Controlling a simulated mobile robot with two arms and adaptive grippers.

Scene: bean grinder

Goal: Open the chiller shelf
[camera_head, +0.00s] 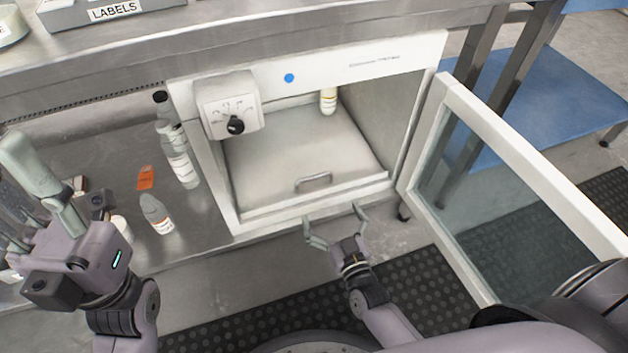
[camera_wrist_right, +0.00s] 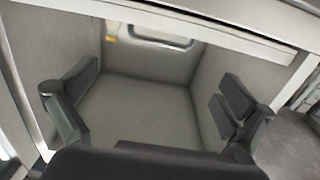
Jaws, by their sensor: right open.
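The chiller (camera_head: 183,110) is a white-framed box under the counter, and its glass door (camera_head: 520,200) stands swung open to the right. Inside, the grey shelf (camera_head: 295,150) has a small metal handle (camera_head: 313,182) near its front edge. The shelf appears to lie within the frame. My right gripper (camera_head: 335,225) is open and empty, in front of and below the handle, apart from it. In the right wrist view its fingers (camera_wrist_right: 155,105) are spread before grey panels. My left gripper (camera_head: 25,180) is at the far left, fingers apart, away from the chiller.
A control box with a black knob (camera_head: 235,126) sits at the chiller's upper left. A bottle (camera_head: 328,101) stands at the back inside. Bottles (camera_head: 178,155) and a small white bottle (camera_head: 157,214) stand on the left lower surface. A blue shelf (camera_head: 550,100) is at right.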

